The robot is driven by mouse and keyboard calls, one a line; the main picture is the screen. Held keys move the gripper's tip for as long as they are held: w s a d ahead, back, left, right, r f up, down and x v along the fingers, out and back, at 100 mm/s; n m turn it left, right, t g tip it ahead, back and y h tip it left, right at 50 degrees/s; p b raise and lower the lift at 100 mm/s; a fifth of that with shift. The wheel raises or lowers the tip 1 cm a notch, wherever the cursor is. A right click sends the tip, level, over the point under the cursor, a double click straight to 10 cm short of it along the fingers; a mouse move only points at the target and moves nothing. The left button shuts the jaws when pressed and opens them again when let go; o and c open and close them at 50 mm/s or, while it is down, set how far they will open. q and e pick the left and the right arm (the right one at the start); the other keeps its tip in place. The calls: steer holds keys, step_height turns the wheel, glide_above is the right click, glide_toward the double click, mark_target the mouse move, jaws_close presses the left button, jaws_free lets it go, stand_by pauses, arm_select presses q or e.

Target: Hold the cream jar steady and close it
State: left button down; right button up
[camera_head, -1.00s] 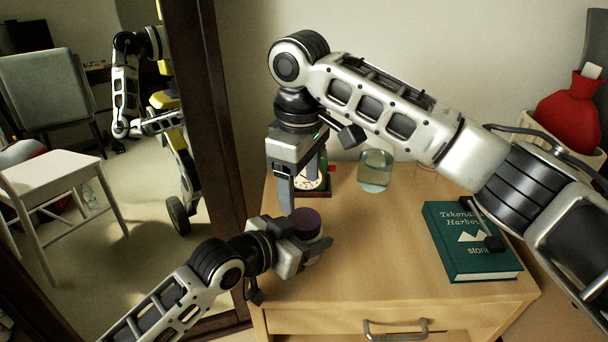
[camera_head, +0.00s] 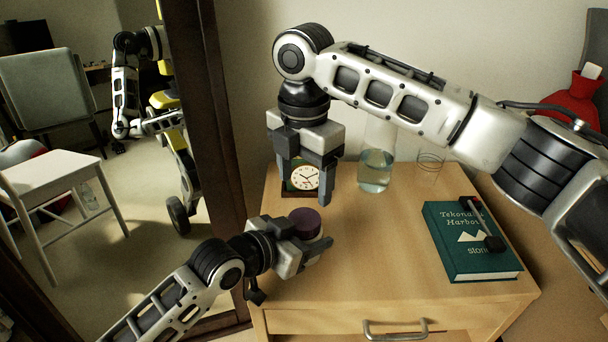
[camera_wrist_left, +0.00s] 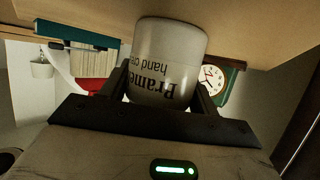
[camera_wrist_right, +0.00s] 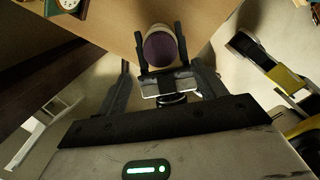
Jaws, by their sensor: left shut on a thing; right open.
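The cream jar (camera_head: 317,240) stands upright near the table's left front, its top a round purple lid (camera_head: 304,222). In the left wrist view the white jar body (camera_wrist_left: 167,55) shows upside-down hand cream lettering. My left gripper (camera_head: 305,240) is shut around the jar body from the left. My right gripper (camera_head: 305,196) points down above and behind the jar, fingers apart and empty. In the right wrist view the purple lid (camera_wrist_right: 160,49) lies ahead, between the dark fingers of my left gripper. I cannot tell how tightly the lid sits.
A clock (camera_head: 304,177) stands behind the jar, partly hidden by my right gripper. A glass vessel with liquid (camera_head: 375,172) stands at the back. A green book (camera_head: 470,245) with a dark object (camera_head: 492,242) on it lies right. The wooden table (camera_head: 390,260) is clear between.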

mark_target(304, 218)
steer(key=shift+f, duration=0.1)
steer(key=shift+f, duration=3.9)
steer(key=c, duration=1)
steer(key=m, duration=0.6)
steer(key=shift+m, duration=0.4)
steer(key=o, duration=1.1)
